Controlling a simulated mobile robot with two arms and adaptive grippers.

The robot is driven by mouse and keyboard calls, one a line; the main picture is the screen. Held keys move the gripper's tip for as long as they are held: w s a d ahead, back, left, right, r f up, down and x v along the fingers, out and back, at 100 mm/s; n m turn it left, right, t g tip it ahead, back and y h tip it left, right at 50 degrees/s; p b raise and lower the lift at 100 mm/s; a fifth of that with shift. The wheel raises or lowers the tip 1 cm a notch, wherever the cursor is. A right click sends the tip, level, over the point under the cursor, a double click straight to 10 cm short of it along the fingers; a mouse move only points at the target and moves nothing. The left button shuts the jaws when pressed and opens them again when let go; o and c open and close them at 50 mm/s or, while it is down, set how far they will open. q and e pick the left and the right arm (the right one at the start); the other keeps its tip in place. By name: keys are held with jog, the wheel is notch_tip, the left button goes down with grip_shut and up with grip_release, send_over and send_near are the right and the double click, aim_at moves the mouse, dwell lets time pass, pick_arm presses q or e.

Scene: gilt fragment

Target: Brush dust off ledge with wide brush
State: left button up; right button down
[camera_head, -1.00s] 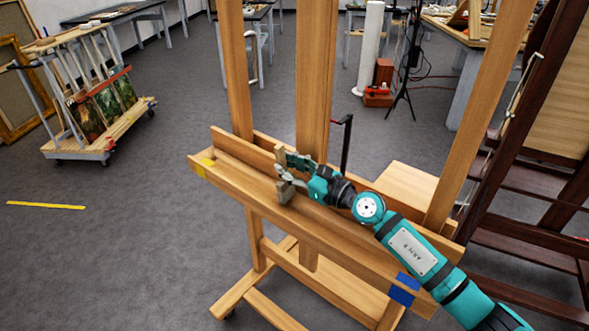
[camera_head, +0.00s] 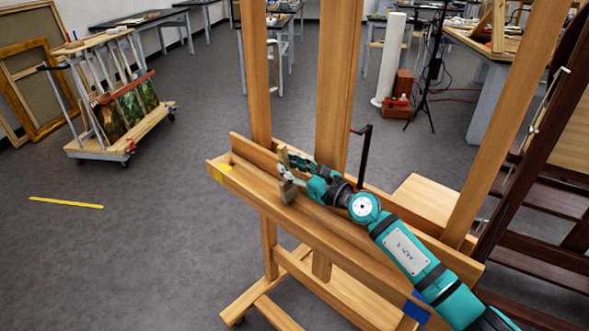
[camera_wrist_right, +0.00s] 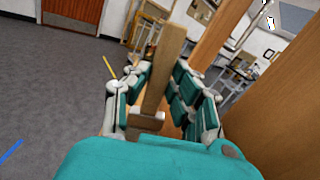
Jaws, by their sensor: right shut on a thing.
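The ledge (camera_head: 330,229) is the long wooden trough across the easel. It has a yellow tape mark (camera_head: 219,172) near its left end and a blue one (camera_head: 416,311) near its right end. My right gripper (camera_head: 290,178) is over the left part of the ledge, shut on the wide brush (camera_head: 285,188). In the right wrist view the wooden brush (camera_wrist_right: 164,70) stands between the fingers (camera_wrist_right: 160,100), its handle tilted. The bristles are hidden, so I cannot tell whether they touch the ledge. I cannot make out dust. My left gripper is not in view.
Easel posts (camera_head: 335,80) rise behind the ledge, and a thin black rod with a bend (camera_head: 363,155) stands close behind my right wrist. A wheeled painting rack (camera_head: 120,105) stands at left. A dark wooden frame (camera_head: 540,130) is at right.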

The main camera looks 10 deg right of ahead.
jog(key=s+a+p+v, duration=0.1)
jog(key=v, duration=1.4)
dwell(1.8)
jog(key=shift+a+r, duration=0.1)
jog(key=shift+r, duration=0.05)
notch_tip(320, 180, up, 9)
jog(key=p, duration=0.9)
dwell(0.3)
